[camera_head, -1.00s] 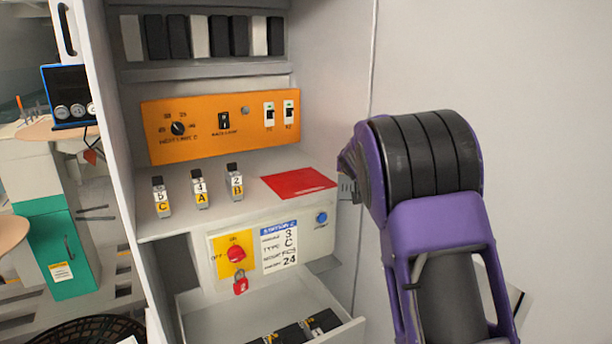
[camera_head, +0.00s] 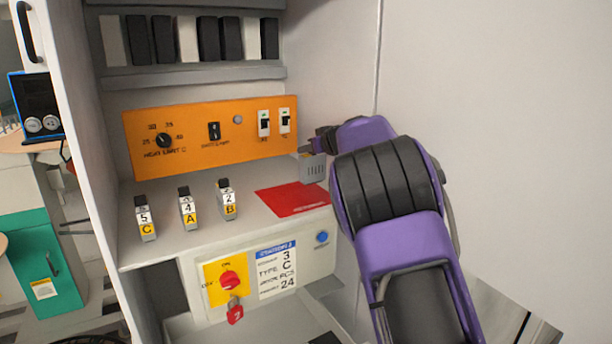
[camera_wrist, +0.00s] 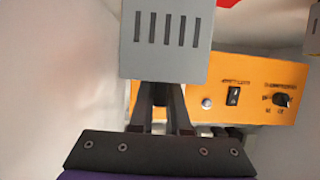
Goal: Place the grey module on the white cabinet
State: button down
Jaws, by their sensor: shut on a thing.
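The grey module (camera_head: 314,168) is a small box with dark vent slots. In the head view it hangs above the back right part of the red patch on the station's shelf, apart from it as far as I can tell. My gripper (camera_wrist: 160,100) is shut on the module, which also fills the top of the wrist view (camera_wrist: 168,45). In the head view my purple arm hides part of the gripper. The open-fronted station cabinet is off-white, with a pale side wall (camera_head: 90,150); I cannot tell whether it is the white cabinet named.
Three small labelled blocks, C (camera_head: 145,218), A (camera_head: 188,208) and B (camera_head: 227,200), stand left of the red patch (camera_head: 285,203). An orange switch panel (camera_head: 190,138) is behind them. A red knob (camera_head: 230,280) and hanging padlock (camera_head: 235,313) are below.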

jog(key=shift+f+b, duration=0.35)
jog(key=shift+f, duration=2.1)
jog(key=shift+f+b, duration=0.25)
jog(key=shift+b, duration=0.05)
jog(key=c, duration=0.9)
grip_release()
jog(key=shift+r+p, duration=0.2)
jog(key=shift+p, duration=0.1)
jog(key=b+v, duration=0.1)
jog(key=v, duration=1.1)
jog(key=shift+d+b, duration=0.1)
jog(key=shift+b, duration=0.25)
